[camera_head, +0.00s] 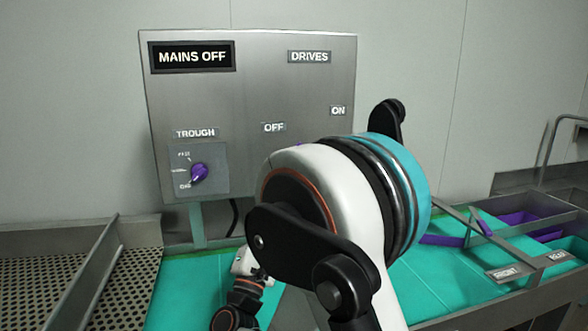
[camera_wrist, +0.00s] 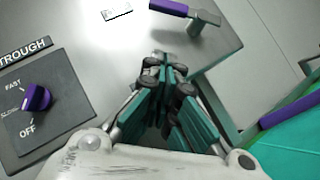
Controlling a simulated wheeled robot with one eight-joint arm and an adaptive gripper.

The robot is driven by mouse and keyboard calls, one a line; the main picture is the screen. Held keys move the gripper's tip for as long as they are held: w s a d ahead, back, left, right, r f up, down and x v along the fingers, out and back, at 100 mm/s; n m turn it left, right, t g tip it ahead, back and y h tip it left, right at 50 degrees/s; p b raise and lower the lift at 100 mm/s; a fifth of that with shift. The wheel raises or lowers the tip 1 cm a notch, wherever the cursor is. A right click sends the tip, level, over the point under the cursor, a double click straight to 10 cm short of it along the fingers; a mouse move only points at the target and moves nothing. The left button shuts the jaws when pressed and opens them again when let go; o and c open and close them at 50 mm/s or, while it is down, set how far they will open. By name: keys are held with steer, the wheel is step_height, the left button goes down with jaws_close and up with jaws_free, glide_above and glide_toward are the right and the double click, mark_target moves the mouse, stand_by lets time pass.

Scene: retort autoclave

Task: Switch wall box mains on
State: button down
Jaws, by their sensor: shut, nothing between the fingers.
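The grey wall box (camera_head: 255,85) hangs on the wall. Its black display (camera_head: 192,57) reads MAINS OFF. It has a DRIVES label (camera_head: 310,57), an ON label (camera_head: 338,111) and an OFF label (camera_head: 274,127). In the wrist view a lever with a purple grip (camera_wrist: 169,7) and a metal arm (camera_wrist: 203,18) sticks out of the box, near a small label (camera_wrist: 117,13). My arm hides this lever in the head view. My gripper (camera_wrist: 165,62) is shut and empty, its tips in front of the box face, below the lever in the picture. I cannot tell whether they touch the box.
A purple TROUGH knob (camera_head: 199,172) sits at the box's lower left; it also shows in the wrist view (camera_wrist: 36,97). A perforated metal tray (camera_head: 40,280) lies at left. A teal surface (camera_head: 185,290) spreads below. Divided metal bins (camera_head: 530,205) stand at right.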

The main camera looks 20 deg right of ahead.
steer(key=shift+w+d, duration=0.1)
steer(key=s+d+r+x, duration=0.1)
steer(key=s+x, duration=0.1)
steer(key=x, duration=1)
steer(key=shift+w+d+r, duration=0.25)
steer(key=shift+r, duration=0.2)
steer(key=shift+r, duration=0.15)
steer(key=shift+r+m+g, duration=0.2)
steer(key=shift+m+g, duration=0.2)
steer(key=shift+m, duration=0.2)
